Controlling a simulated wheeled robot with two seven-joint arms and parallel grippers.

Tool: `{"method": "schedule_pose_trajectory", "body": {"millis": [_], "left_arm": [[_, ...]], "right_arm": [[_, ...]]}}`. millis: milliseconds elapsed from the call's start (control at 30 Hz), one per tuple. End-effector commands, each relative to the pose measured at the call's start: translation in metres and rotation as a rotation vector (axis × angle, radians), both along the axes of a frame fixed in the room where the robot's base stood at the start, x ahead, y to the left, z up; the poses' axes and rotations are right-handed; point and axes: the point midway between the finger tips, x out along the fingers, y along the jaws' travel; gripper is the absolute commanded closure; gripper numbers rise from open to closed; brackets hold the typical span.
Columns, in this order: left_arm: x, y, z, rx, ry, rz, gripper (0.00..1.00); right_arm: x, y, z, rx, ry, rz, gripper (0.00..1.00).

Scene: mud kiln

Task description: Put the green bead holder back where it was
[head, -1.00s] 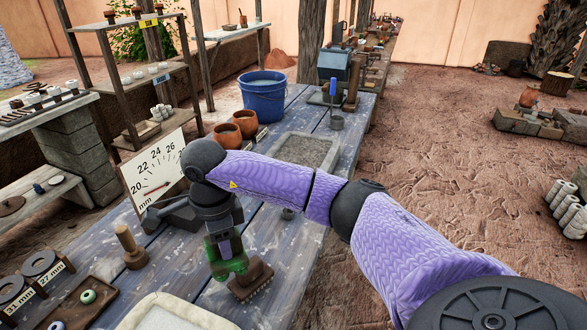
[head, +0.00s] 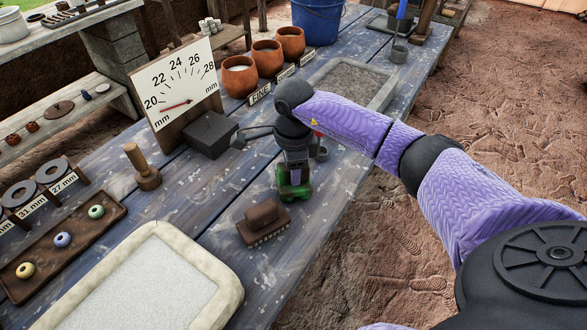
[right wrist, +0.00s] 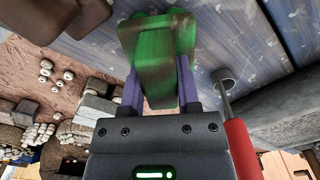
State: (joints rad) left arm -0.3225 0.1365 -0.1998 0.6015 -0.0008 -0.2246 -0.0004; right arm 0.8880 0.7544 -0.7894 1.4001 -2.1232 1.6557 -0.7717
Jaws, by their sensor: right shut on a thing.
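The green bead holder (head: 295,191), a worn green block with brown patches, is between the fingers of my right gripper (head: 294,174), over the right part of the blue plank table. In the right wrist view the green holder (right wrist: 160,62) is clasped between the two purple fingers of my right gripper (right wrist: 159,90). I cannot tell whether its lower end touches the table. A brown brush (head: 263,222) lies just in front of it, to the left. My left gripper is not in view.
A dial board (head: 183,85) and black block (head: 208,135) stand left of the gripper. Clay pots (head: 266,58) and a grey tray (head: 345,83) are behind. A bead tray (head: 62,247), wooden stamp (head: 143,170) and pale-rimmed basin (head: 215,265) are nearer. Bare planks surround the brush.

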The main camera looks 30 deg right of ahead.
Motion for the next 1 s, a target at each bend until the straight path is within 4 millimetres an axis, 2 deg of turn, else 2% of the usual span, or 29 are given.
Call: {"method": "schedule_pose_trajectory", "body": {"millis": [200,233,400,633,733,1000], "left_arm": [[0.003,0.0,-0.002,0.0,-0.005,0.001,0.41],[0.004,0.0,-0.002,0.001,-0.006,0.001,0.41],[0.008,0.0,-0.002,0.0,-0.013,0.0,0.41],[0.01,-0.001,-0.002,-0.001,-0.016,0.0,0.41],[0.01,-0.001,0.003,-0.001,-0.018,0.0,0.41],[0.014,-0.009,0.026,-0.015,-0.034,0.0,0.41]], "right_arm": [[0.0,0.0,-0.002,0.0,0.0,0.0,1.0],[0.0,0.0,-0.002,0.0,0.0,0.0,0.57],[0.0,0.0,-0.001,0.0,0.0,0.0,0.24],[0.0,0.0,-0.001,0.0,0.0,0.0,0.24],[0.0,0.0,0.008,0.0,-0.003,0.0,0.24],[0.001,0.0,0.084,-0.001,-0.006,0.0,0.24]]}}
